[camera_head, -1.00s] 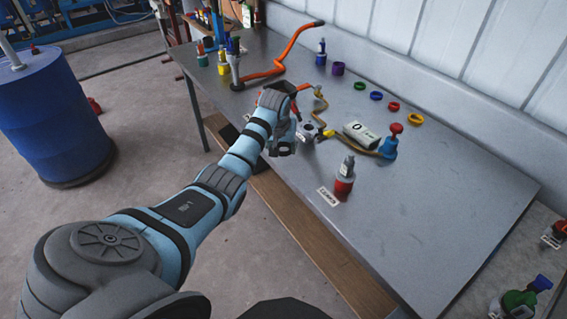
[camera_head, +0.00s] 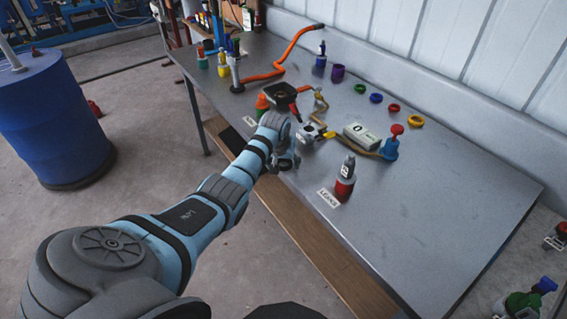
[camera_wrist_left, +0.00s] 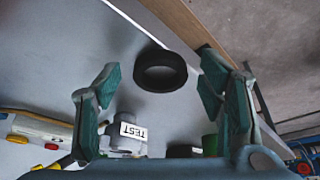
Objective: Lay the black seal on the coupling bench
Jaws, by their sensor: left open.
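The black seal (camera_wrist_left: 160,71) is a thick ring lying flat on the grey coupling bench (camera_wrist_left: 70,60), close to its edge, in the left wrist view. My left gripper (camera_wrist_left: 163,85) is open, with its fingers to either side of the seal in that view and apart from it. In the head view my left gripper (camera_head: 287,162) is low near the front edge of the bench (camera_head: 430,210). I cannot make out the seal there; the arm and gripper cover that spot. My right gripper does not show.
Coloured rings (camera_head: 376,97) lie at the back. The right part of the bench is clear.

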